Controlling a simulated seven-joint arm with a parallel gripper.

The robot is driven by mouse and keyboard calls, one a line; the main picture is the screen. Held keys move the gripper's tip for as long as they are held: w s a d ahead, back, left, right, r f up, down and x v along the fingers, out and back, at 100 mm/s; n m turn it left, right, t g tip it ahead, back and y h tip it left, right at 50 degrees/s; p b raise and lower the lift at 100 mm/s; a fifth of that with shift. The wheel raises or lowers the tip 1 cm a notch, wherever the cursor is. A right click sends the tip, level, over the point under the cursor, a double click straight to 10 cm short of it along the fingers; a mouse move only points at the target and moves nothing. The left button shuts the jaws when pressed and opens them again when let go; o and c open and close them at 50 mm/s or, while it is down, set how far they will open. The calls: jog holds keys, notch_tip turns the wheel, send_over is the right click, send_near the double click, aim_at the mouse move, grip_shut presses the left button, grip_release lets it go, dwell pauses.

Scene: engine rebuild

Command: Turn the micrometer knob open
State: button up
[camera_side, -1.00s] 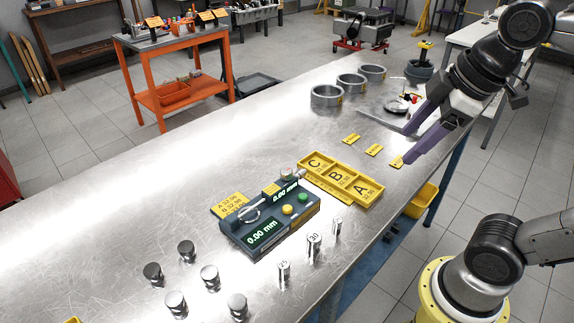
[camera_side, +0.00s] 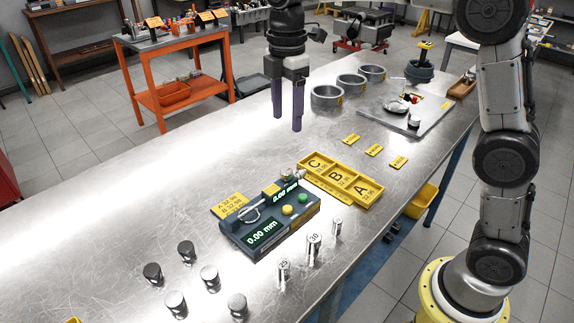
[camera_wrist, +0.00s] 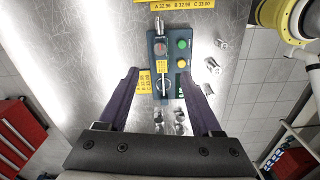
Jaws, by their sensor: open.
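The micrometer (camera_side: 262,208) lies on a dark green box with 0.00 mm displays, in the middle of the steel bench. Its silver knob end (camera_side: 299,174) points toward the yellow tray; the knob also shows in the wrist view (camera_wrist: 158,24) at the top of the box. My gripper (camera_side: 287,122) is open and empty, pointing down above the bench, behind the micrometer box and apart from it. In the wrist view my two purple fingers (camera_wrist: 160,84) straddle the view of the box from well above.
A yellow tray (camera_side: 378,187) with sections A, B and C stands right of the box. Marked metal cylinders (camera_side: 314,245) stand in front, plain ones (camera_side: 210,278) at the left. Several metal rings (camera_side: 327,97) stand at the back.

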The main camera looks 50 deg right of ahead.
aim_at(287, 170)
notch_tip(287, 170, down, 14)
jog(key=shift+r, duration=0.15)
dwell(0.3)
jog(key=shift+c, duration=0.2)
grip_shut()
